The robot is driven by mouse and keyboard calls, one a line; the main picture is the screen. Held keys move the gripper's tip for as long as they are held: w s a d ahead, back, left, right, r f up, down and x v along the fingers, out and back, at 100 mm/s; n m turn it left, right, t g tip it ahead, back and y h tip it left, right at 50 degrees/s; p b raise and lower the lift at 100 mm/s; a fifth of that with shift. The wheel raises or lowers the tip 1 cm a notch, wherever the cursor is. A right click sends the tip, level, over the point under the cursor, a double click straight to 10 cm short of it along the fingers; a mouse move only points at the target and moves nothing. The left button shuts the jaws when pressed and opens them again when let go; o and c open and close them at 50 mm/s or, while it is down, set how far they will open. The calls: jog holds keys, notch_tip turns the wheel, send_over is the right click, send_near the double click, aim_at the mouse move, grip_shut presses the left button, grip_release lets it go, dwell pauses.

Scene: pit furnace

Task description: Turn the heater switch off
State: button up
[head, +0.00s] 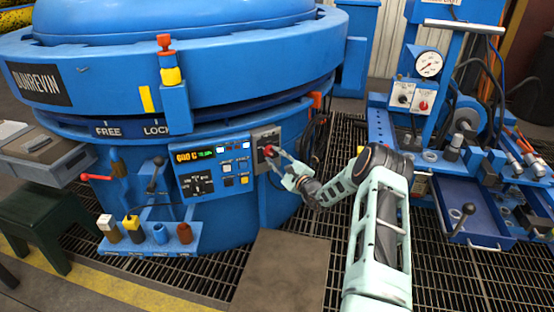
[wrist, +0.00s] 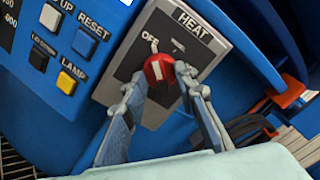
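The heater switch is a red knob (wrist: 158,70) with a white line, on a grey plate (wrist: 118,84) marked HEAT and OFF. In the head view, the grey plate (head: 264,136) is on the furnace front, right of the display panel. My gripper (wrist: 161,76) points at the plate with one finger on each side of the knob. The fingers are apart, and I cannot tell whether they touch it. The knob's lower side is partly hidden between them. In the head view, my gripper (head: 274,155) reaches in from the lower right.
A blue control panel (head: 214,166) with buttons is just left of the plate. An orange-handled part (wrist: 291,92) and cables lie close on the right. A tray of samples (head: 150,238) juts out low at left. A blue gauge station (head: 462,150) stands at right.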

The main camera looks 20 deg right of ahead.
jog(key=v, duration=1.2)
